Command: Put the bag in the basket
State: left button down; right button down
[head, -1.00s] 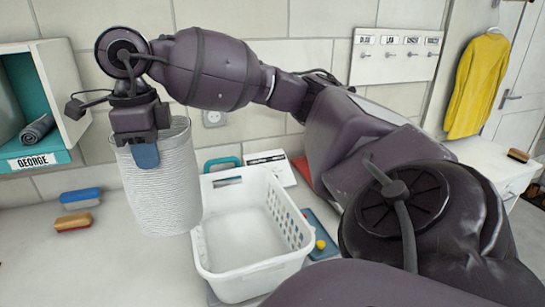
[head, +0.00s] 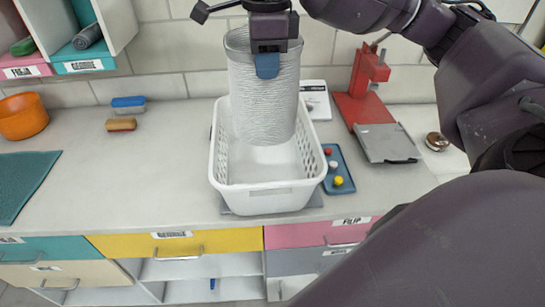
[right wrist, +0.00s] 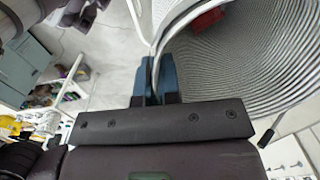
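The bag (head: 264,100) is a pale grey, ribbed, open-topped cylinder. My right gripper (head: 267,66) is shut on its rim, and the bag hangs upright below it. In the right wrist view the blue fingertips (right wrist: 153,80) pinch the bag's wall (right wrist: 235,75), and something red shows inside the bag. The white plastic basket (head: 265,190) stands on the counter. The bag's lower end overlaps the basket's opening in the head view; I cannot tell how far it is above the basket's floor. The bag hides part of the basket's back. My left gripper is out of view.
A blue tray (head: 338,170) with small coloured pieces sits right of the basket. A red stand (head: 364,90) and a grey flat plate (head: 388,143) are farther right.

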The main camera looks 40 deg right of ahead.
aim_at(267, 103)
notch_tip(267, 103, down, 19)
jog(key=shift+f+p, duration=0.1)
jog(key=shift+p, duration=0.55)
jog(key=shift+f, duration=0.1)
jog(key=shift+f, duration=0.1)
jog(key=c, duration=1.3)
grip_release()
jog(key=shift+c, duration=0.2)
jog(key=shift+r, duration=0.3)
notch_tip(267, 103, up, 12)
jog(key=shift+s+a+f+b, duration=0.1)
jog(key=shift+s+a+b, duration=0.05)
jog(key=shift+b, duration=0.55)
